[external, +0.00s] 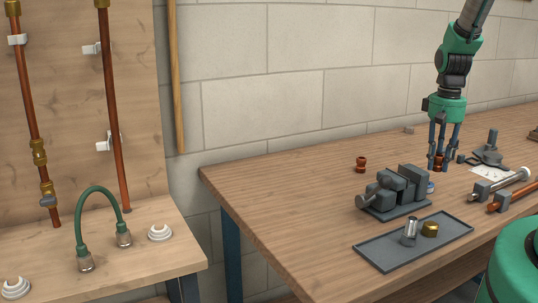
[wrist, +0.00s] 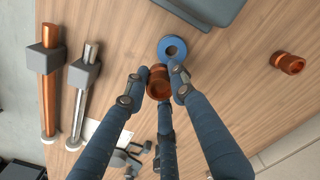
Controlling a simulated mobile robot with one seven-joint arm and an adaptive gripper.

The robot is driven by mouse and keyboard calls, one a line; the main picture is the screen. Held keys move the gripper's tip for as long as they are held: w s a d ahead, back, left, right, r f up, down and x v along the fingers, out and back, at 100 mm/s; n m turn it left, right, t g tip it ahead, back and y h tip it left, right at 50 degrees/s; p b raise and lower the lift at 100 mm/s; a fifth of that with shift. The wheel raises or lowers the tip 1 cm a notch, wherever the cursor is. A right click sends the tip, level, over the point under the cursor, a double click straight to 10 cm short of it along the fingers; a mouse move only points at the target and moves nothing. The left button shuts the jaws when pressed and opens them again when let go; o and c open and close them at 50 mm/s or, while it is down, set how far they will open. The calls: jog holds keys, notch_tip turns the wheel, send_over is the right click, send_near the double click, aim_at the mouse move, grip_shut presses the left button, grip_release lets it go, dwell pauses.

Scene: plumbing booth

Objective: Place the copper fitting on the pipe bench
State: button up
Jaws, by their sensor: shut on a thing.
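My gripper (external: 437,163) is at the right of the external view, pointing down over the large wooden workbench (external: 290,225). Its three blue fingers are shut on a copper fitting (wrist: 158,82), a short reddish ring-ended piece. In the external view the fitting (external: 438,166) shows between the fingertips; I cannot tell its exact height above the wood. A second copper fitting (external: 361,164) stands free behind the vise, and also shows in the wrist view (wrist: 289,63). At the left is a lower wooden bench (external: 170,262) with copper pipes (external: 113,110) on its backboard.
A grey vise (external: 395,193) stands left of my gripper, with a blue ring (wrist: 173,48) close by. A grey tray (external: 385,257) holds a silver and a brass piece. Pipe clamps (external: 500,185) lie at the right. A gap separates the two benches. The workbench's left end is clear.

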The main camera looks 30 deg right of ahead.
aim_at(437, 155)
jog(key=r, duration=1)
jog(key=shift+w+a, duration=0.15)
jog(key=shift+a, duration=0.2)
jog(key=w+a+n, duration=0.3)
jog(key=a+n, duration=0.1)
jog(key=a, duration=0.9)
jog(key=w+a+n, duration=0.3)
jog(key=a, duration=1)
jog(key=w+a+n, duration=0.2)
jog(key=a+n, duration=0.2)
jog(key=a, duration=0.9)
jog(key=s+a+n+b, duration=0.1)
jog(key=s+a+n, duration=0.3)
jog(key=a, duration=0.9)
jog(key=s+a+n+b, duration=0.15)
jog(key=s+a, duration=0.35)
jog(key=a, duration=0.7)
notch_tip(437, 155, down, 16)
jog(key=p, duration=0.1)
jog(key=shift+n, duration=0.35)
jog(key=w+a, duration=0.3)
jog(key=w, duration=0.1)
jog(key=w+a+f+b, duration=0.1)
jog(key=w+a, duration=0.2)
jog(key=w, duration=0.1)
jog(key=w+a, duration=0.3)
jog(key=w, duration=0.1)
jog(key=shift+w+a+f+b, duration=0.2)
jog(key=shift+w+a+b, duration=0.05)
jog(key=shift+w+b, duration=0.05)
